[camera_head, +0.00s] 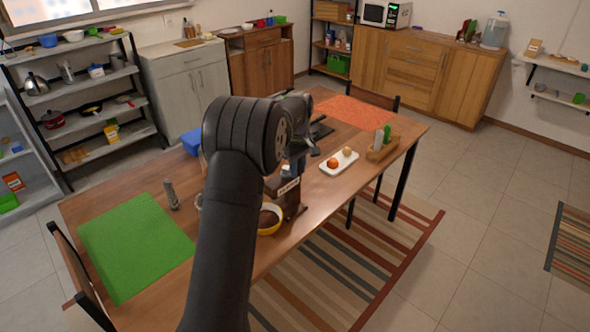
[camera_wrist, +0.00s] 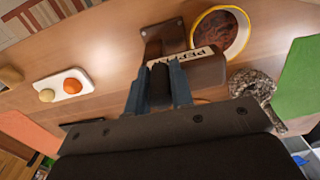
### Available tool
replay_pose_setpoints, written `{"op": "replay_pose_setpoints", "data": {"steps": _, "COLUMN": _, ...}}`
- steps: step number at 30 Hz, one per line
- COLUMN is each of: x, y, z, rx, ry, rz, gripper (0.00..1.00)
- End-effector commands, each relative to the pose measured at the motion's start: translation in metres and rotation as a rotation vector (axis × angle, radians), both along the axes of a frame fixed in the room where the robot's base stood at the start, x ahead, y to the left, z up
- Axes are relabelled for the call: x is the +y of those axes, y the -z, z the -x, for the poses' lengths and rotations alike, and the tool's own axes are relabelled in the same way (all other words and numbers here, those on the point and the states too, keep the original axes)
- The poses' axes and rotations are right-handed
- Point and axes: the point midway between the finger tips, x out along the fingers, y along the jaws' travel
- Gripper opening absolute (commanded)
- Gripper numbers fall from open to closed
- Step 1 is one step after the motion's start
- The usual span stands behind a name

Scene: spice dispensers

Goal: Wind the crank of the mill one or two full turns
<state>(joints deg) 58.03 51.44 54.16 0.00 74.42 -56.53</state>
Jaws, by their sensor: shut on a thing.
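The mill (camera_head: 287,198) is a brown block with a white label, standing on the wooden table beside a yellow bowl (camera_head: 266,229) with dark contents. In the wrist view the mill (camera_wrist: 208,70) shows its label, partly readable as "PEP", and its flat base plate. My gripper (camera_head: 294,172) is over the mill's top. In the wrist view my gripper (camera_wrist: 159,88) has its two blue-grey fingers shut on a dark, upright piece, seemingly the crank's knob (camera_wrist: 159,82). The crank's arm is hidden behind the fingers and the gripper body.
A white tray (camera_head: 350,168) with two round fruits lies right of the mill. A wooden holder (camera_head: 388,149) stands beyond it. My arm hides part of the table.

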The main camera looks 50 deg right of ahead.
Motion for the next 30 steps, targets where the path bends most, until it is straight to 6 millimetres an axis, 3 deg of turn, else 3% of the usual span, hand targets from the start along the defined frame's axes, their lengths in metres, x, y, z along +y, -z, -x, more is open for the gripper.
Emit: {"op": "replay_pose_setpoints", "data": {"steps": 30, "x": -0.035, "y": -0.001, "z": -0.027, "rx": 0.0, "ry": -0.965, "rz": 0.002, "gripper": 0.0}}
